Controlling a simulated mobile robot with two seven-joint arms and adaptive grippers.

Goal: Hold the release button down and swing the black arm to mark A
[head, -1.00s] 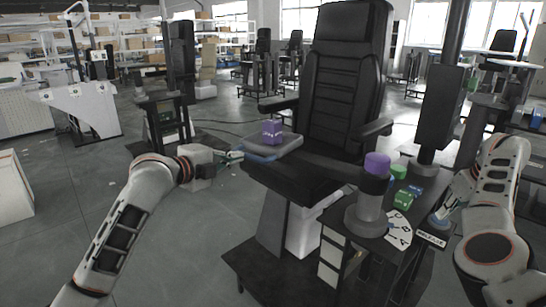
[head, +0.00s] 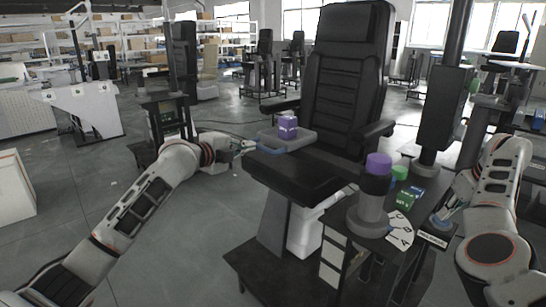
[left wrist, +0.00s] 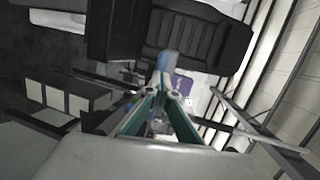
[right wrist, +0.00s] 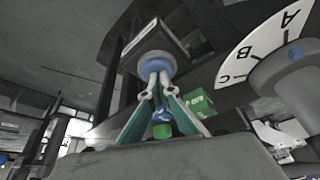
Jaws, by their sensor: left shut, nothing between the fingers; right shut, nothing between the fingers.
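The blue release button (right wrist: 157,64) sits on a black box beside the RELEASE label (head: 431,240). My right gripper (right wrist: 160,82) is shut, with its fingertips against the button as far as I can see; it also shows in the head view (head: 449,209). Touching or just apart is unclear. The white dial (head: 399,229) carries marks A, B and C.
A grey post (head: 367,214) with a purple cap (head: 379,164) stands beside the dial. Green blocks (head: 410,194) lie near it. A dark upright column (head: 442,110) rises behind. Floor at the left is free.

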